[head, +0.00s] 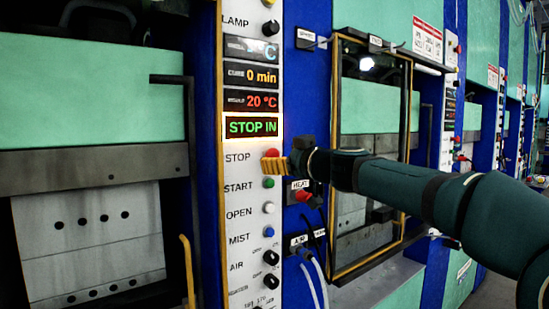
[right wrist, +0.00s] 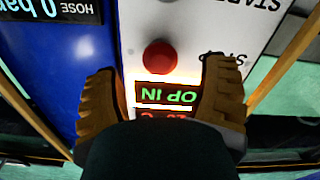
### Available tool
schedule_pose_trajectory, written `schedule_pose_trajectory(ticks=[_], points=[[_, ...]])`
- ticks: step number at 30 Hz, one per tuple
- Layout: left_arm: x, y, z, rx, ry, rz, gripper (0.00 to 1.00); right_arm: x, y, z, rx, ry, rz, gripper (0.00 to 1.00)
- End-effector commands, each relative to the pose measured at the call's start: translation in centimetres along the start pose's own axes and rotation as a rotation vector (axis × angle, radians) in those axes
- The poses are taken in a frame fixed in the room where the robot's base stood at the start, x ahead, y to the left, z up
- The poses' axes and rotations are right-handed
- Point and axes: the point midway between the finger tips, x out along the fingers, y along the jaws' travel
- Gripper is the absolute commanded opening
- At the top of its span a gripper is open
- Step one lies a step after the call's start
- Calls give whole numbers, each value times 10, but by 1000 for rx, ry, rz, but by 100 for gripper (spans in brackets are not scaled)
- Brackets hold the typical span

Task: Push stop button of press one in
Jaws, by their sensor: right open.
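The red stop button (head: 271,153) is beside the STOP label on the white control panel (head: 238,205) of the near press. In the right wrist view the whole red button (right wrist: 158,57) shows, in front of and between the spread fingers. My right gripper (head: 275,165) reaches in from the right, its tan fingertips at the stop button and partly covering it in the head view. In the right wrist view my right gripper (right wrist: 160,85) is open and empty. I cannot tell whether it touches the button. The lit display (head: 252,127) reads STOP IN in green. My left gripper is out of view.
Below are a green start button (head: 268,183), a white open button (head: 268,208) and a blue mist button (head: 269,232). A framed glass door (head: 345,255) stands behind my arm.

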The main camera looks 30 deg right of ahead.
Motion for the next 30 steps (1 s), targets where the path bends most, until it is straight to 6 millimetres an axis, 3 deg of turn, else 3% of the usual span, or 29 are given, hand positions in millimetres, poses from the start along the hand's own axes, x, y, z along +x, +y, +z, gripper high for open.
schedule_pose_trajectory(ticks=[6, 12, 18, 30], points=[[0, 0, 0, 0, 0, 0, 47, -46, 0, -1, -1, 2, 2, 72], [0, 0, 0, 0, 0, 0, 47, -73, 0, 0, -1, 1, 1, 72], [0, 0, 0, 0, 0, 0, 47, -82, 0, 0, -1, 0, -1, 72], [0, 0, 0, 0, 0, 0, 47, -82, 0, 0, 0, 0, 0, 72]])
